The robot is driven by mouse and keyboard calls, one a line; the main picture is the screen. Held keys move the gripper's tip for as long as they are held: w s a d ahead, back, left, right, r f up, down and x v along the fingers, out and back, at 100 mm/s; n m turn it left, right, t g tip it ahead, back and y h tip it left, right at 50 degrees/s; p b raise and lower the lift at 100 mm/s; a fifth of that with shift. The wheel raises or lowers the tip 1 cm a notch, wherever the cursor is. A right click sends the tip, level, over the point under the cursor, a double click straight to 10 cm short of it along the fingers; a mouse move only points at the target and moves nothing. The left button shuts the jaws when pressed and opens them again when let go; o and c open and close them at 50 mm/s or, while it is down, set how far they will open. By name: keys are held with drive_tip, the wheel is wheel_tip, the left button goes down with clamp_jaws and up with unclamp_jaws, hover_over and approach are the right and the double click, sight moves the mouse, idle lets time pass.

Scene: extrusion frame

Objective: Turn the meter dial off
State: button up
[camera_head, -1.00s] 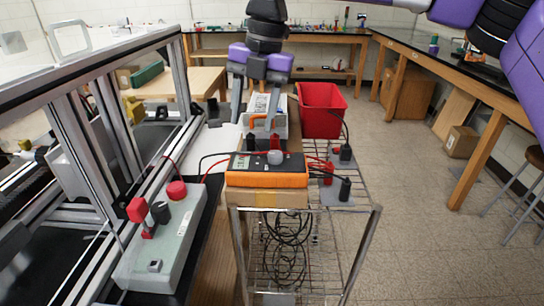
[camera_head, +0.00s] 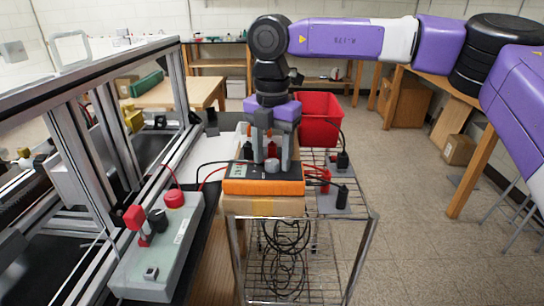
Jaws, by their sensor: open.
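The orange and black meter (camera_head: 263,187) lies on a block on top of the wire cart, with its dark face up. Its round grey dial (camera_head: 272,165) stands up near the back middle of the face. My gripper (camera_head: 272,160) points straight down over the meter, with its fingers open. One finger is on each side of the dial, close to it; I cannot tell whether they touch it. The gripper hides much of what lies behind the meter.
A red bin (camera_head: 318,118) stands behind on the cart. Red and black leads run from both sides of the meter, with plugs on small grey blocks (camera_head: 333,199) at the right. A grey box with a red button (camera_head: 174,199) and a metal frame stand at the left.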

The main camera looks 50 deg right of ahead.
drive_tip(key=shift+f, duration=0.15)
clamp_jaws()
idle(0.4)
drive_tip(key=n, duration=0.6)
drive_tip(key=shift+n, duration=0.3)
drive_tip(key=n, duration=0.5)
drive_tip(key=shift+n, duration=0.3)
